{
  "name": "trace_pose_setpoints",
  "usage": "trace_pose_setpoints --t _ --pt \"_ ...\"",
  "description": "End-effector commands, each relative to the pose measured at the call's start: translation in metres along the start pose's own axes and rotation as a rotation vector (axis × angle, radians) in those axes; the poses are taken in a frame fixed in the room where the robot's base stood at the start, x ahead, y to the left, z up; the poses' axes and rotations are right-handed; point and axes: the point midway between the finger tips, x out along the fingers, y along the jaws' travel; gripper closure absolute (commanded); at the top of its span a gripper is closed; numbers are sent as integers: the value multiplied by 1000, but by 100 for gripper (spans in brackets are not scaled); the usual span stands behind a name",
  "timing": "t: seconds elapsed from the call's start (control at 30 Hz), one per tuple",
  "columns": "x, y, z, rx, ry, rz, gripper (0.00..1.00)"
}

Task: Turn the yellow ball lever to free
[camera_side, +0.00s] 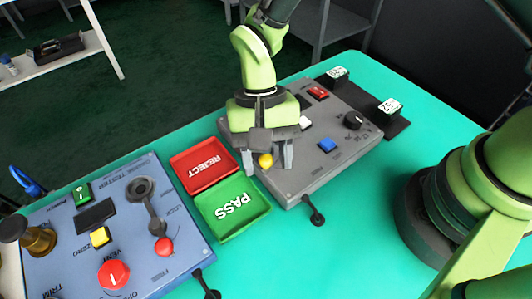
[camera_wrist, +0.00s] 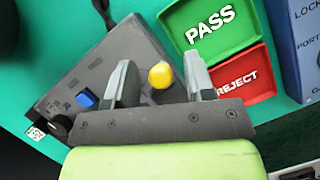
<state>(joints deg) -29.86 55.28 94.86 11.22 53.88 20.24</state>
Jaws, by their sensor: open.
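The yellow ball lever (camera_side: 265,160) is on the near left part of the grey panel box (camera_side: 328,165). In the wrist view the yellow ball (camera_wrist: 161,75) shows between my two fingers. My gripper (camera_side: 267,165) is over that end of the box, pointing down, with its fingers apart on either side of the ball. In the wrist view my gripper (camera_wrist: 160,88) is open, and there is a gap between the ball and the left finger. I cannot tell whether the right finger touches the ball. The lever's arm and any position marks beside it are hidden.
A red REJECT tray (camera_side: 203,168) and a green PASS tray (camera_side: 231,210) lie left of the grey box. A blue control box (camera_side: 130,265) stands at the near left. The grey box also has a blue button (camera_side: 327,145), a red switch (camera_side: 317,92) and a black knob (camera_side: 353,120).

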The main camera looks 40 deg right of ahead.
Motion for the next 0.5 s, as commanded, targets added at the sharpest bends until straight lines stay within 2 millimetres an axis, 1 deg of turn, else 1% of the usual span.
trace_pose_setpoints --t 0.23,0.27,0.3,0.37,0.4,0.43,0.47,0.5 --pt "1 0 0 0 0 0 51" --pt "1 0 0 0 0 0 55" --pt "1 0 0 0 0 0 65" --pt "1 0 0 0 0 0 78" --pt "1 0 0 0 0 0 88" --pt "1 0 0 0 0 0 94" --pt "1 0 0 0 0 0 100" --pt "1 0 0 0 0 0 100"
